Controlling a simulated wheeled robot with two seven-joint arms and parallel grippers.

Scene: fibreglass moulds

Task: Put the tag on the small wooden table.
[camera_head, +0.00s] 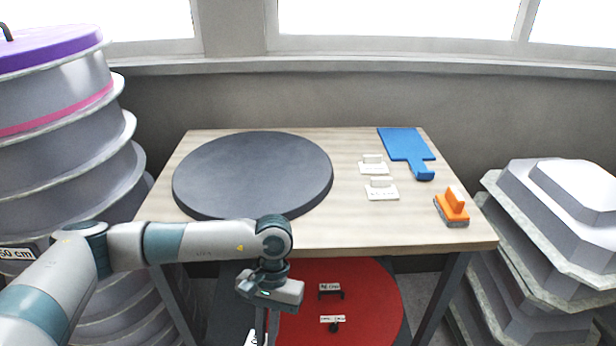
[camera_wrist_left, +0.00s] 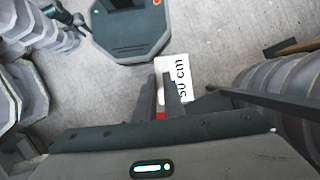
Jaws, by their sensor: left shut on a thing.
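The small wooden table (camera_head: 345,222) stands in the middle of the head view, with a pale wood top and dark legs. My left gripper (camera_head: 262,322) is in front of the table's front edge, pointing down. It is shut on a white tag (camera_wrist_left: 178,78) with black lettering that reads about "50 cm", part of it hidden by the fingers. The tag shows only as a white sliver (camera_head: 251,339) at the bottom of the head view. In the left wrist view the gripper (camera_wrist_left: 163,92) holds it above the grey floor. My right gripper is not in view.
On the tabletop are a large dark disc (camera_head: 252,172), two white tags (camera_head: 373,168) (camera_head: 381,192), a blue paddle-shaped thing (camera_head: 403,145) and an orange-handled brush (camera_head: 452,205). The top's front middle is bare. A red disc (camera_head: 365,290) lies below. Stacked moulds (camera_head: 75,125) (camera_head: 560,215) flank the table.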

